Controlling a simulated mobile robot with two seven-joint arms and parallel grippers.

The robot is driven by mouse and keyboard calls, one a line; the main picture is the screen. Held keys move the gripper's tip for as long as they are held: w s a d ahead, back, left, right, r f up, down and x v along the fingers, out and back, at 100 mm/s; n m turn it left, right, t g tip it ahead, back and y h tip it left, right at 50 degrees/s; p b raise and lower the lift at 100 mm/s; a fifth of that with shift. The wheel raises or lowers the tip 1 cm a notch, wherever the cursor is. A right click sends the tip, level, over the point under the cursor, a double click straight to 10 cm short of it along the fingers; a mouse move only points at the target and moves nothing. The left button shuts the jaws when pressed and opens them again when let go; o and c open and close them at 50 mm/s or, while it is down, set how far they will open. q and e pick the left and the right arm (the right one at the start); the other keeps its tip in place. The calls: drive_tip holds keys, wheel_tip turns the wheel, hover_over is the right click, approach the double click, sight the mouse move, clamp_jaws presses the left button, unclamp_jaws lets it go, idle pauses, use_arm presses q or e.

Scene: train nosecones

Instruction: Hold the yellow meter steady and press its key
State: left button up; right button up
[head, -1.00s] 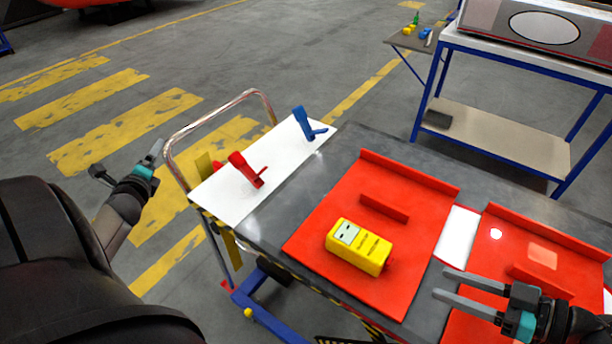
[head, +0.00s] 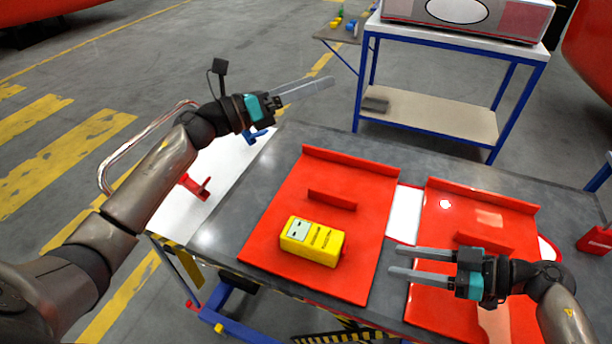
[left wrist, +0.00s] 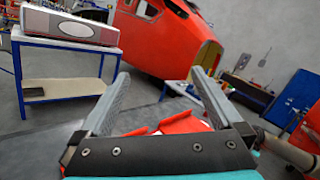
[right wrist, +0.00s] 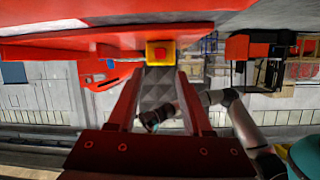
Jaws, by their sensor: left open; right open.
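The yellow meter (head: 312,242) lies on the left red tray (head: 270,240), its pale screen end toward the left. In the right wrist view a yellow block with a red end (right wrist: 161,53) shows ahead between the fingers, probably the meter. My left gripper (head: 304,90) is open and empty, raised beyond the table's far edge, apart from the meter; its fingers also show in the left wrist view (left wrist: 157,90). My right gripper (head: 406,263) is open and empty, to the right of the meter and apart from it. The meter's key cannot be made out.
A low red bar (head: 332,199) stands behind the meter on the tray. A second red tray (head: 440,225) lies to the right. Red (head: 197,187) and blue clamps sit on the white board (head: 215,165) at left. A blue-framed bench (head: 440,110) stands behind.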

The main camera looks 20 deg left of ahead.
use_arm(q)
drive_tip(key=s+d+f+m+g+y, duration=0.1)
drive_tip(key=s+d+f+m+g, duration=0.1)
drive_tip(key=s+d+m+g, duration=0.45)
drive_tip(key=s+d+f+m+g, duration=0.25)
drive_tip(key=d+m+g, duration=0.4)
drive_tip(key=d, duration=0.35)
drive_tip(key=m+g+y, duration=0.1)
drive_tip(key=g+y, duration=0.1)
drive_tip(key=y, duration=1)
hover_over(306, 232)
wheel_tip(306, 232, down, 4)
drive_tip(key=f, duration=0.1)
wheel_tip(306, 232, down, 14)
drive_tip(key=shift+f, duration=0.25)
drive_tip(key=shift+c, duration=0.2)
clamp_jaws()
